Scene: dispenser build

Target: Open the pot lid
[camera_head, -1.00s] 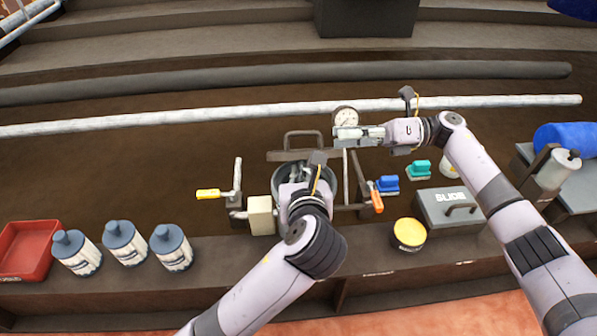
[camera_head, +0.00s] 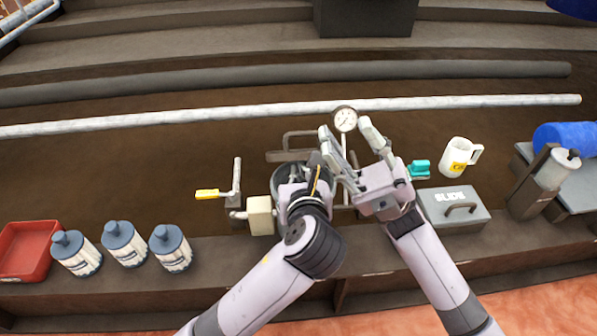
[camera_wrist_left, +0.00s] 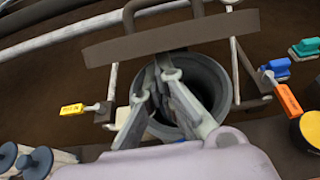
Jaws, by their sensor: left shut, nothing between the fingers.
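The pot (camera_head: 284,176) stands behind my left gripper, with its round mouth uncovered and dark inside in the left wrist view (camera_wrist_left: 210,72). The brown pot lid (camera_head: 282,156), with a bar handle (camera_head: 288,138), is raised behind the mouth. In the left wrist view the lid (camera_wrist_left: 120,48) looks like a flat plate seen nearly edge-on. My left gripper (camera_wrist_left: 160,75) is shut and empty, over the pot mouth, its tips near the lid's lower edge; whether they touch is unclear. My right gripper (camera_head: 346,133) is open and empty, its fingers spread in front of the round gauge (camera_head: 345,119).
A yellow-handled valve (camera_head: 208,194) is left of the pot; an orange handle (camera_wrist_left: 290,100) is on its right. Several blue-capped bottles (camera_head: 125,243) and a red tray (camera_head: 25,250) are left.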

